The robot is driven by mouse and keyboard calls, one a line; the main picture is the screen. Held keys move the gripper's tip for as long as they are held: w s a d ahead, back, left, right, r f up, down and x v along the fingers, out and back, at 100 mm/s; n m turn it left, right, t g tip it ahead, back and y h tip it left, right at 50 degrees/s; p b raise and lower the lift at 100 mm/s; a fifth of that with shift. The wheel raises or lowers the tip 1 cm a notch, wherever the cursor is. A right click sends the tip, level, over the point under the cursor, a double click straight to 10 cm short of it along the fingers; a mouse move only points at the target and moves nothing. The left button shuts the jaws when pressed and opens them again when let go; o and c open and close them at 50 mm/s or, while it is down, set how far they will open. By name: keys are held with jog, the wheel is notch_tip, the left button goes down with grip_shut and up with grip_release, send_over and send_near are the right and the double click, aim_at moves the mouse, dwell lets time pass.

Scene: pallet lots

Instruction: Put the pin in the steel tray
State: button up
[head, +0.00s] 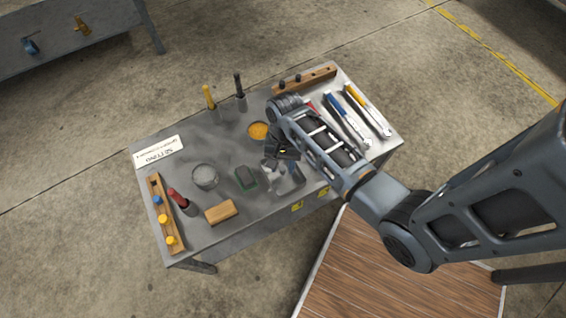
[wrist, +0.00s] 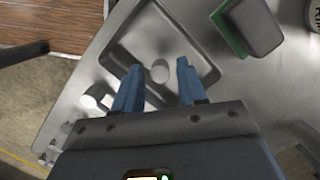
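The steel tray (wrist: 203,62) is a shallow square dish below my gripper in the wrist view. In the head view the tray (head: 289,184) shows only in part behind my gripper. A small round pale grey piece (wrist: 160,72), which looks like the end of the pin, shows inside the tray's outline. My gripper (wrist: 158,82) has its two blue fingers on either side of this piece, with gaps at both sides, so it looks open. I cannot tell whether the piece touches the tray floor. In the head view my gripper (head: 284,163) is over the tray and hides the pin.
A green-and-grey block (head: 245,178) lies close left of the tray. A glass-like round dish (head: 205,176), a tan block (head: 221,212) and a wooden rack (head: 164,213) are further left. Several tools lie at the right. Shiny metal pieces (wrist: 95,99) are near the tray.

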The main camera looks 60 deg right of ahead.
jog(key=shift+o, duration=0.5)
jog(key=shift+r, duration=0.1)
notch_tip(320, 180, up, 12)
jog(key=d+p, duration=0.2)
jog(key=s+a+f+n+t+h, duration=0.1)
jog(key=s+a+n+t+h, duration=0.2)
jog(key=s+a+n+t, duration=0.4)
jog(key=s+a+r+n+t, duration=0.2)
jog(key=s+r+t, duration=0.1)
jog(key=r, duration=0.5)
jog(key=s+a+r+n+t, duration=0.2)
jog(key=s+a+r+t, duration=0.1)
jog(key=r, duration=0.5)
jog(key=s+a+r+n+t+y, duration=0.1)
jog(key=s+a+r+n+t, duration=0.1)
jog(key=r, duration=0.6)
jog(key=s+n, duration=0.1)
jog(key=s, duration=0.1)
jog(key=shift+s+a+r+t, duration=0.2)
jog(key=shift+s+a+t, duration=0.2)
jog(key=shift+c, duration=0.5)
